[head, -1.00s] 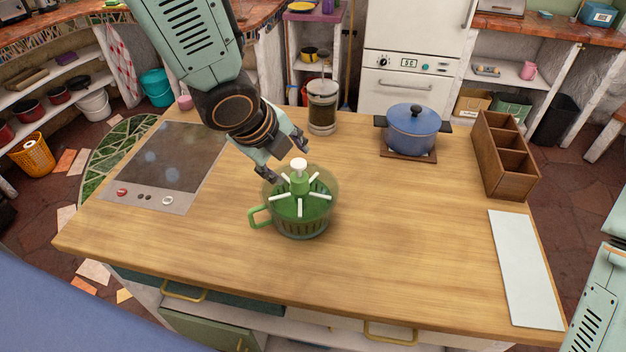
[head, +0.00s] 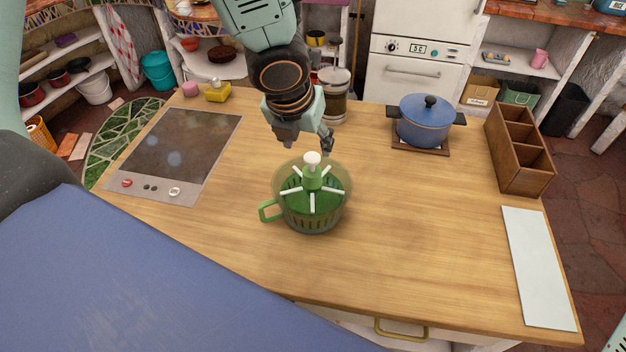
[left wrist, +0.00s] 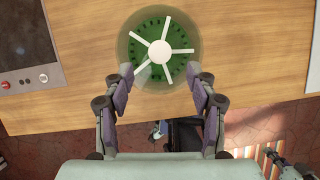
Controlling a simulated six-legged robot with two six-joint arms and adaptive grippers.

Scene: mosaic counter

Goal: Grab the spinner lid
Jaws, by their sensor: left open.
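The salad spinner is a clear bowl (head: 285,207) with a green basket and a green handle at its left, standing upright on the wooden counter. Its lid (head: 313,187) has white spokes, a green hub and a white knob (head: 312,158) on top. My left gripper (head: 308,144) is open and empty, just behind and above the knob, fingers pointing down. In the left wrist view the lid (left wrist: 160,51) lies ahead of the fingertips, and the open gripper (left wrist: 166,76) spans its near edge. No contact shows.
A dark cooktop (head: 185,145) lies left of the spinner. A French press (head: 334,95) stands behind my left gripper. A blue pot (head: 424,122), a wooden divided box (head: 520,150) and a white board (head: 537,265) are at the right. The counter right of the spinner is clear.

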